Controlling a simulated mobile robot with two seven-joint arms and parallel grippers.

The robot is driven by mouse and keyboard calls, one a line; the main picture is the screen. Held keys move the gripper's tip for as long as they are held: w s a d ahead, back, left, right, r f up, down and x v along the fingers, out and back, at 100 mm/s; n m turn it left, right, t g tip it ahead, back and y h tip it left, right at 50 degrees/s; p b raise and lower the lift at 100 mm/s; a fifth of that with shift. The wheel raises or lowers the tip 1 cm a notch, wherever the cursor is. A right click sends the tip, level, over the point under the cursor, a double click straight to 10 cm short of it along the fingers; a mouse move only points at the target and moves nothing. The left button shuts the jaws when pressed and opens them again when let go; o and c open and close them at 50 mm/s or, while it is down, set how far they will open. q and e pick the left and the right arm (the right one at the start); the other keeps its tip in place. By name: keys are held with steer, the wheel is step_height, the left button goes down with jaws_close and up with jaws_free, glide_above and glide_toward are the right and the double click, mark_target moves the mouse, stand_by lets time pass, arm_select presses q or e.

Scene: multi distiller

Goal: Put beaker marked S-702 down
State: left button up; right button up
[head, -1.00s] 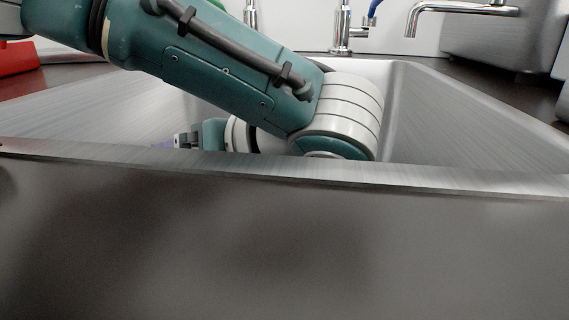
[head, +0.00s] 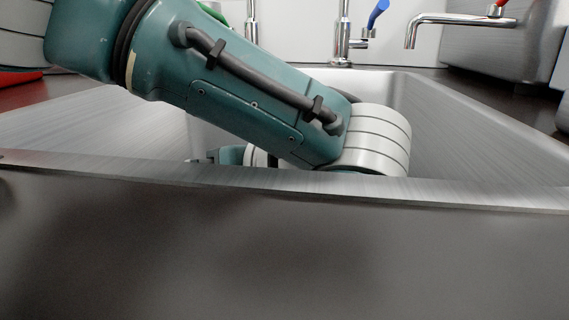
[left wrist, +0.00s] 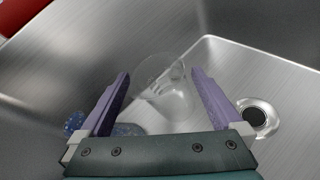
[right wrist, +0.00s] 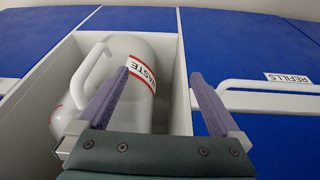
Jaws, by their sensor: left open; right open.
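A clear glass beaker (left wrist: 172,98) is in the steel sink, in the left wrist view. It is see-through, and I cannot read a marking on it. My left gripper (left wrist: 160,73) is open, with one purple finger to each side of the beaker and gaps visible between. I cannot tell whether the beaker's base rests on the sink floor. In the head view the sink's front rim (head: 290,187) hides the beaker and most of the gripper. My right gripper (right wrist: 158,75) is open and empty, away from the sink, in front of a white waste jug (right wrist: 125,95).
The sink drain (left wrist: 252,118) lies to the right of my left gripper. Bluish transparent things (left wrist: 73,122) show left of the fingers. Taps (head: 343,45) stand behind the sink. The jug sits in a white compartment beside blue cabinet fronts (right wrist: 235,40).

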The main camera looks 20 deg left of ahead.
arm_select(q)
steer(key=p+v, duration=0.2)
steer(key=v, duration=0.3)
steer(key=shift+d+p, duration=0.25)
steer(key=shift+p, duration=0.05)
steer(key=shift+r, duration=0.1)
